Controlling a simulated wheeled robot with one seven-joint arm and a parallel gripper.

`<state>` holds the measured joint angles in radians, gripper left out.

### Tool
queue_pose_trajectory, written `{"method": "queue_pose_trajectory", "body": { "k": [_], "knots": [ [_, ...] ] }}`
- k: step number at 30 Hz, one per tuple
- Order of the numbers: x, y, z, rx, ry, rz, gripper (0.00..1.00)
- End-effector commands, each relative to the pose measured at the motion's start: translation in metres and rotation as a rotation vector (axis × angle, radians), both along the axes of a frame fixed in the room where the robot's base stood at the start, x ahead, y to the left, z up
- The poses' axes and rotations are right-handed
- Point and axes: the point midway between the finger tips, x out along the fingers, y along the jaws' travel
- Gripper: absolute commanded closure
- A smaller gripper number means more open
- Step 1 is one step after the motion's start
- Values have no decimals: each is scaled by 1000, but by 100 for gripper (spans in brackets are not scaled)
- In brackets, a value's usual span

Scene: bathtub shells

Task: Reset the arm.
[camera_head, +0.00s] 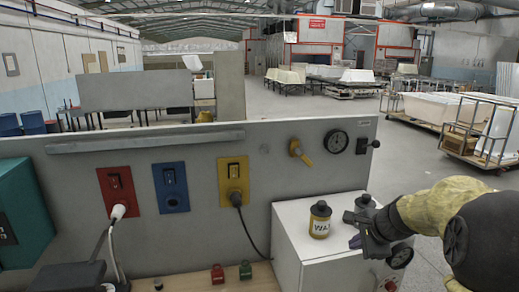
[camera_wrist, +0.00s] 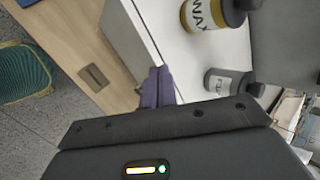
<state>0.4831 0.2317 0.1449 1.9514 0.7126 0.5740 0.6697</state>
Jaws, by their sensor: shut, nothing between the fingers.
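My gripper (camera_head: 352,228) is at the right in the head view, reaching in from the right edge over the white cabinet's top. In the wrist view the purple-grey fingers (camera_wrist: 157,86) are pressed together with nothing between them. A yellow WAX can with a dark lid (camera_head: 320,222) stands on the cabinet just left of the gripper. It shows at the top of the wrist view (camera_wrist: 205,14). A grey can (camera_head: 365,203) stands behind the gripper, and shows beyond the fingers in the wrist view (camera_wrist: 230,82).
The white cabinet (camera_head: 290,240) stands before a grey panel (camera_head: 200,140). The panel has red (camera_head: 118,188), blue (camera_head: 171,187) and yellow (camera_head: 233,180) sockets, a yellow-handled valve (camera_head: 301,152) and a gauge (camera_head: 336,142). Cables hang from the red and yellow sockets.

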Motion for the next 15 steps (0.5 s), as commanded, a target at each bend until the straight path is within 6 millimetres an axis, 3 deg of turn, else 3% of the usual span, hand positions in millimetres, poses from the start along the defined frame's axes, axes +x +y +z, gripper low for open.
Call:
{"method": "queue_pose_trajectory", "body": {
  "k": [1,6,12,15],
  "knots": [
    [-20,22,-15,-98,31,130,100],
    [-92,65,-59,-413,103,600,100],
    [-172,93,-95,-698,126,1165,100],
    [-195,98,-104,-772,120,1341,100]
  ]
}}
